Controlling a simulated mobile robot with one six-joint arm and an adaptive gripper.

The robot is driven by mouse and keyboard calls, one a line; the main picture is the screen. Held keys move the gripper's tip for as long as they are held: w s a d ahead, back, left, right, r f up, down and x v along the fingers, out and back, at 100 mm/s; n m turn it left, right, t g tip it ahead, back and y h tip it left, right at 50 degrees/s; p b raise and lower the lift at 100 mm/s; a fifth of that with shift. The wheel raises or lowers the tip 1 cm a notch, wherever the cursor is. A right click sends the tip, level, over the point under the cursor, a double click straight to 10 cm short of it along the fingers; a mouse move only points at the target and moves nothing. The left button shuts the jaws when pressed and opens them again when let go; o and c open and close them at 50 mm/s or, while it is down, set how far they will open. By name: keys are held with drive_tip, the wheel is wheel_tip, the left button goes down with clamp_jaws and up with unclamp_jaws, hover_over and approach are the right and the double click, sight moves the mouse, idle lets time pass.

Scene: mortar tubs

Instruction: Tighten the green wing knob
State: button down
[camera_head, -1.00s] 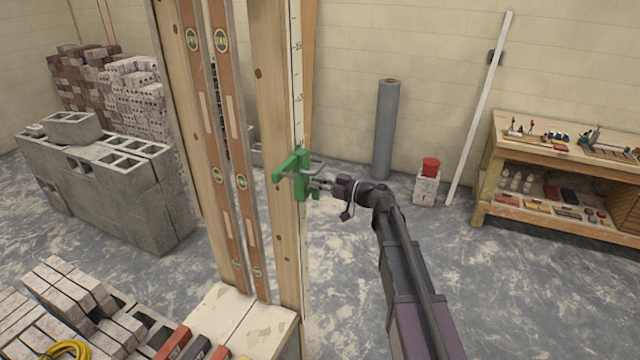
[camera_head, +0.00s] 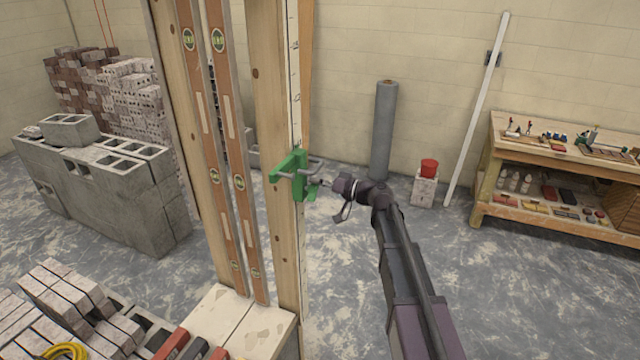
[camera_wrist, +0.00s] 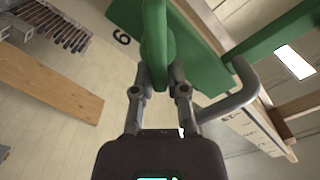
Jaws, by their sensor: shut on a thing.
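The green clamp (camera_head: 300,178) sits on the edge of the wooden post with the measuring strip, near the middle of the head view. In the wrist view the green wing knob (camera_wrist: 154,45) stands on end between my fingers, in front of the green clamp body (camera_wrist: 200,60). My gripper (camera_wrist: 158,72) is shut on the knob, one finger on each side. In the head view my gripper (camera_head: 326,183) reaches the clamp from the right; its fingertips are small and partly hidden there. A grey bent bar (camera_wrist: 240,95) runs beside the right finger.
Two long spirit levels (camera_head: 228,130) stand by the wooden post (camera_head: 272,120). Grey blocks (camera_head: 105,190) are stacked at left. A workbench (camera_head: 560,150) with tools stands at right.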

drive_tip(key=m, duration=0.3)
drive_tip(key=f+m+b, duration=0.1)
drive_tip(key=shift+w+m, duration=0.25)
drive_tip(key=shift+m, duration=0.05)
drive_tip(key=m, duration=0.2)
drive_tip(key=f+m, duration=0.1)
drive_tip(key=m, duration=0.1)
drive_tip(key=shift+m+b, duration=0.4)
drive_tip(key=c, duration=0.7)
unclamp_jaws()
drive_tip(key=shift+a, duration=0.15)
drive_tip(key=shift+o, duration=0.2)
drive_tip(key=shift+w, duration=0.1)
drive_tip(key=v, duration=1.2)
drive_tip(key=shift+d, duration=0.2)
